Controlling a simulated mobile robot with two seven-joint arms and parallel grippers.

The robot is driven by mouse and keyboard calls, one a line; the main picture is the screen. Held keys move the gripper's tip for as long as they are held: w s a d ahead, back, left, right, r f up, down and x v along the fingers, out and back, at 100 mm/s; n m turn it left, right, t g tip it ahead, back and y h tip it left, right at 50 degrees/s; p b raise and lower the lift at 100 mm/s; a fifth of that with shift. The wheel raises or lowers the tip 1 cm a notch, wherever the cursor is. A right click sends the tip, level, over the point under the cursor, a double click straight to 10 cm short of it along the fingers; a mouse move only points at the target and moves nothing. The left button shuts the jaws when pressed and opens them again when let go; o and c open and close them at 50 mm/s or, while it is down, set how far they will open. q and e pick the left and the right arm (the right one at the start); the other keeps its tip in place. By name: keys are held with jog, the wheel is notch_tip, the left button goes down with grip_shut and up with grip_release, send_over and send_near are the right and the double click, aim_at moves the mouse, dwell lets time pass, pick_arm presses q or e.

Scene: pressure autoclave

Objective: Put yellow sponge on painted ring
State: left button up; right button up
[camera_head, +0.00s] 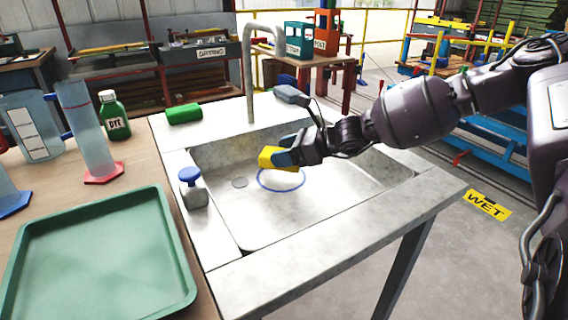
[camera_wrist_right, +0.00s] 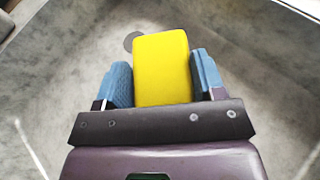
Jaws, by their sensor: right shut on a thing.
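The yellow sponge (camera_head: 267,157) is held by my right gripper (camera_head: 284,152) above the sink basin. In the right wrist view the sponge (camera_wrist_right: 162,66) sits between the two blue fingers of the gripper (camera_wrist_right: 164,82). The painted ring (camera_head: 282,179) is a blue circle on the basin floor, below the sponge and gripper. The upper part of the ring is partly hidden by the sponge and gripper in the head view, and I cannot make the ring out in the right wrist view. My left gripper is not in view.
The metal sink (camera_head: 335,202) has a tall faucet (camera_head: 248,75) at its back and a drain (camera_head: 240,183) on its floor. A green tray (camera_head: 100,262), cylinders and a bottle (camera_head: 114,117) are on the left bench.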

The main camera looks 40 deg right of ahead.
notch_tip(320, 180, down, 4)
jog(key=shift+r, duration=0.25)
jog(key=shift+r, duration=0.1)
jog(key=shift+f, duration=0.25)
jog(key=o, duration=0.9)
jog(key=shift+r, duration=0.1)
